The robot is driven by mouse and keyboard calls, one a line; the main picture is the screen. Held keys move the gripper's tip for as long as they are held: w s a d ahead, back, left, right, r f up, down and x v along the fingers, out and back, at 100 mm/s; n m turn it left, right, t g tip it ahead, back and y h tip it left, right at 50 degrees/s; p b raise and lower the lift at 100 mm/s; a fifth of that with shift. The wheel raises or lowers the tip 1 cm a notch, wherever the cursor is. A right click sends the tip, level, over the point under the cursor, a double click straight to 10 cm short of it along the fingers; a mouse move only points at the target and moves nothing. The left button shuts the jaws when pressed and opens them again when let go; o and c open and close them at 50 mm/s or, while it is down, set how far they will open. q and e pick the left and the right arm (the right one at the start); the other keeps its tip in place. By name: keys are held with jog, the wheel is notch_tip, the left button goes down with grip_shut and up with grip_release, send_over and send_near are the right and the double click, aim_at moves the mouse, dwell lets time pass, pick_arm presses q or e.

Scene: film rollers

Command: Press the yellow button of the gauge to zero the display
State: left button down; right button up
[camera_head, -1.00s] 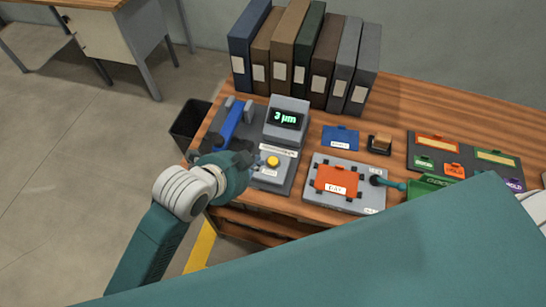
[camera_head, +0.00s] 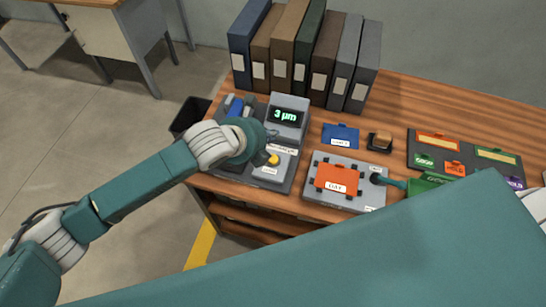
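The gauge (camera_head: 287,108) stands at the left of the wooden desk, and its dark display reads "3 µm" in green. Its yellow button (camera_head: 274,158) is on the grey base in front of the display. My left gripper (camera_head: 264,155) is just left of the button, with its dark tip close beside it. I cannot tell whether they touch. The fingers are mostly hidden behind the wrist, so their opening does not show. My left arm covers part of a blue roller or handle (camera_head: 236,107) on the gauge's left side. My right gripper is not in view.
Several binders (camera_head: 305,50) stand at the back. Right of the gauge are a blue card (camera_head: 341,136), a small stamp-like block (camera_head: 380,141), a grey plate with an orange card (camera_head: 337,178) and a dark tray (camera_head: 438,160). My teal arm link fills the foreground.

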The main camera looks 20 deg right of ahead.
pick_arm(q)
jog(key=b, duration=0.7)
send_over(271, 159)
notch_tip(271, 159, down, 8)
jog(key=shift+a+r, duration=0.1)
jog(key=shift+f+b, duration=0.4)
jog(key=shift+f, duration=0.05)
jog(key=shift+f, duration=0.15)
dwell(0.6)
jog(key=shift+f, duration=0.3)
